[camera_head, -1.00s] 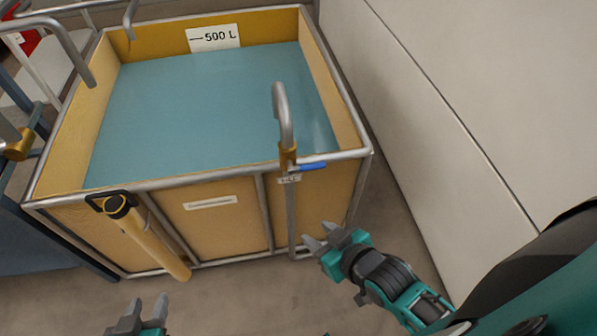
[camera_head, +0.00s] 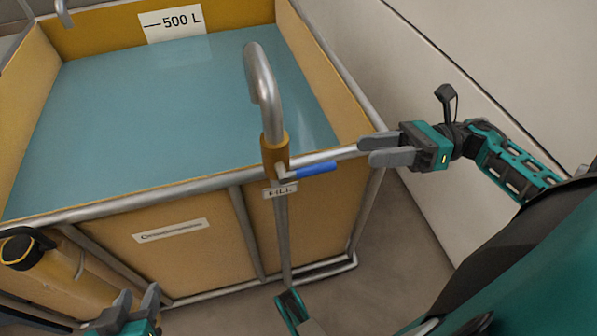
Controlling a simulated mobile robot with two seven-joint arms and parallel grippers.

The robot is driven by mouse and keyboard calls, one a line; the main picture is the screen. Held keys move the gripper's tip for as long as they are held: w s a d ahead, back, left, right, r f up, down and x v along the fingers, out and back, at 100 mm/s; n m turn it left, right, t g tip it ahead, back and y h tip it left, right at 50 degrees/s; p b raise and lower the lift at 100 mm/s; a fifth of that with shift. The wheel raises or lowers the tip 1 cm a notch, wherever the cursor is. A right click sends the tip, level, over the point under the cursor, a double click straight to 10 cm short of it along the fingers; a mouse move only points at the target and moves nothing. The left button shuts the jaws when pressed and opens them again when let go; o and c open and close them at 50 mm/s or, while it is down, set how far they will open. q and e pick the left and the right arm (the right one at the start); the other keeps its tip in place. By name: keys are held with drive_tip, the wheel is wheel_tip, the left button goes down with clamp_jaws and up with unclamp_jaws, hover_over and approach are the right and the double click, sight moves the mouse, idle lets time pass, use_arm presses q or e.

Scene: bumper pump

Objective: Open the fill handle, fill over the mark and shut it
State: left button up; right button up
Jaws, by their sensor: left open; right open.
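The fill handle (camera_head: 313,170) is a small blue lever at the base of the hooked fill pipe (camera_head: 262,90), pointing right along the tank's front rim. A tag reading FILL (camera_head: 280,190) hangs just below it. The yellow tank (camera_head: 205,250) holds blue-grey water (camera_head: 170,110). The 500 L mark (camera_head: 172,24) is on the back wall, above the water surface. My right gripper (camera_head: 364,150) is open and empty, its fingers pointing left, right of the blue handle and apart from it. My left gripper (camera_head: 138,300) is open and empty at the bottom, below the tank's front.
A yellow cylinder with a black collar (camera_head: 22,250) is at the tank's front left. The metal frame rail (camera_head: 130,198) runs along the tank's front edge. A pale wall (camera_head: 480,60) stands on the right. Bare floor (camera_head: 405,235) shows between tank and wall.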

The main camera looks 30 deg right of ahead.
sight(312, 167)
drive_tip(key=a, duration=0.4)
drive_tip(key=w+a+n+g, duration=0.1)
drive_tip(key=a, duration=0.3)
drive_tip(key=w+a+n+b, duration=0.1)
drive_tip(key=a, duration=0.2)
drive_tip(key=shift+w+a+f+g, duration=0.2)
drive_tip(key=shift+a+f+g, duration=0.1)
drive_tip(key=shift+a+f, duration=0.1)
clamp_jaws()
